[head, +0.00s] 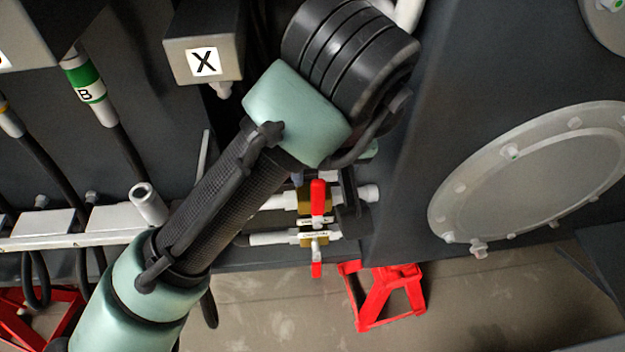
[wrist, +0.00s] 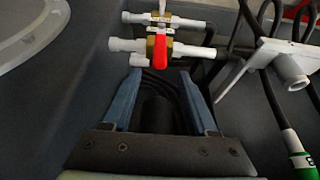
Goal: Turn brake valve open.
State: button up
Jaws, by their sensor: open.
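Two brass valves with white pipe ends sit one above the other in the head view. The upper valve (head: 312,200) has a red lever (head: 318,196) pointing up across its pipe. The lower valve (head: 307,237) has a red lever (head: 316,269) hanging down. Small white labels sit by both, too small to read surely, so I cannot tell which is the brake valve. In the wrist view, the nearer valve's red lever (wrist: 158,52) points towards my gripper (wrist: 158,78). My gripper is open and empty, its blue fingers short of that lever. My arm mostly hides it in the head view.
A white bracket (wrist: 275,62) with a round stub and dark hoses is right of the valves in the wrist view. A large round cover (head: 530,175) is at the right in the head view. A red stand (head: 385,295) is on the floor below.

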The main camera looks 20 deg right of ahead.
aim_at(318, 189)
jog(key=b+x, duration=0.4)
jog(key=x, duration=0.7)
jog(key=shift+w, duration=0.1)
grip_shut()
dwell(1.0)
